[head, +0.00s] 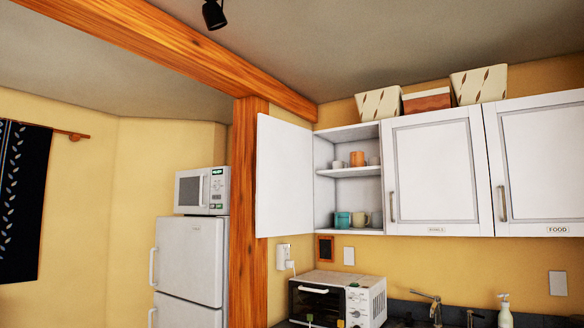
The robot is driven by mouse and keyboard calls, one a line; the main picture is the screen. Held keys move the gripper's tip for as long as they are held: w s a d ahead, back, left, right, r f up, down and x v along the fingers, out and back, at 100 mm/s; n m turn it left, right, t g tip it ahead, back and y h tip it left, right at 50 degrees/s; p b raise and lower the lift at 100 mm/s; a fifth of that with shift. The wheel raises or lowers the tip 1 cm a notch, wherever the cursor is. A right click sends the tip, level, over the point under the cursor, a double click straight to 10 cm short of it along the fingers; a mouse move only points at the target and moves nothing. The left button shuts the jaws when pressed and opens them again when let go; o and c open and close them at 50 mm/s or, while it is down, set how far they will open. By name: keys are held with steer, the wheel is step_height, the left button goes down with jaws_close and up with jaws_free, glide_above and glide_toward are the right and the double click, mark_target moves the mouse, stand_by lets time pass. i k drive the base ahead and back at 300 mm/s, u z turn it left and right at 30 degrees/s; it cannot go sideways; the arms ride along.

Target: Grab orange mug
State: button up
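The orange mug (357,159) stands on the upper shelf (352,172) of the open wall cabinet in the head view. A small white cup (338,164) is to its left and a pale cup (374,160) is to its right, partly hidden by the cabinet's side. On the cabinet floor below stand a teal mug (343,219) and a beige mug (361,219). The cabinet's left door (284,177) is swung open to the left. My gripper is not in view.
Closed white cabinet doors (436,170) are right of the opening. A toaster oven (338,298) sits on the counter below, with a faucet (431,307) and soap bottle (505,311) to its right. A wooden post (249,212), fridge (190,262) and microwave (202,190) are on the left.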

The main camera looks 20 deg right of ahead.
mark_target(356, 158)
steer(key=u, duration=0.15)
steer(key=i, duration=1.05)
steer(key=z, duration=0.85)
steer(key=i, duration=0.75)
steer(key=z, duration=0.75)
